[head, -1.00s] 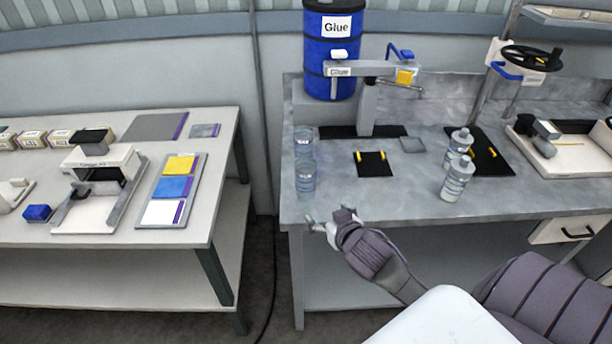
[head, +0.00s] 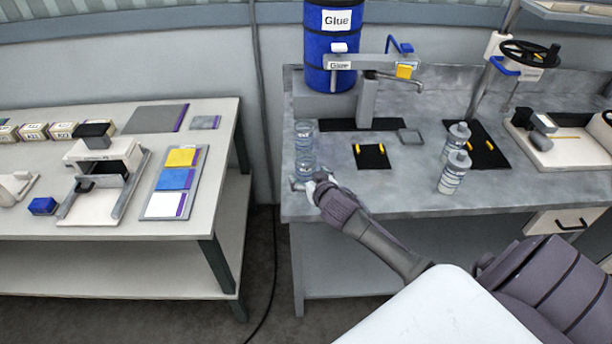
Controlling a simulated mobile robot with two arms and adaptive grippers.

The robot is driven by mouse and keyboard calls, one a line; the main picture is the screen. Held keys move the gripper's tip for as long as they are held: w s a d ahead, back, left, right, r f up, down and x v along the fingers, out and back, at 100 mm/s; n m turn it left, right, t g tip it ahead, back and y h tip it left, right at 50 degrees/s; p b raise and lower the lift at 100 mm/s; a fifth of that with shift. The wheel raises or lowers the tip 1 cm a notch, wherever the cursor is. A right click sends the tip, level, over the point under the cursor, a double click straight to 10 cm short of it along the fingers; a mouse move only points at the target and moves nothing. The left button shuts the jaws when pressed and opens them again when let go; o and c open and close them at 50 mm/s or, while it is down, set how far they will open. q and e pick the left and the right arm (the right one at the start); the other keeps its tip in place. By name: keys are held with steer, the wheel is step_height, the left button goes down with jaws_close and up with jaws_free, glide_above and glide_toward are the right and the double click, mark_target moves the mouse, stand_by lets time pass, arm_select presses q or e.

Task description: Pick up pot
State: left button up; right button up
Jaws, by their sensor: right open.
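Two clear bluish pots stand one behind the other at the left end of the grey workbench, the far pot (head: 304,133) and the near pot (head: 304,162). My right gripper (head: 301,182) is open at the bench's front left, right at the near pot's lower part. Its fingers hide the pot's base, and I cannot tell whether they touch it. My left gripper is not in view.
The grey workbench (head: 400,195) also bears a blue glue drum (head: 332,72) with a dispenser arm (head: 362,62), a black mat (head: 371,157) and two white-capped bottles (head: 453,173). A lighter table (head: 215,215) stands left, across a gap.

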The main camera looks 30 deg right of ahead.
steer(key=shift+x, duration=1.25)
steer(key=shift+s, duration=0.15)
steer(key=shift+c, duration=1)
steer(key=c, duration=1.1)
steer(key=shift+c, duration=0.2)
steer(key=shift+r, duration=0.15)
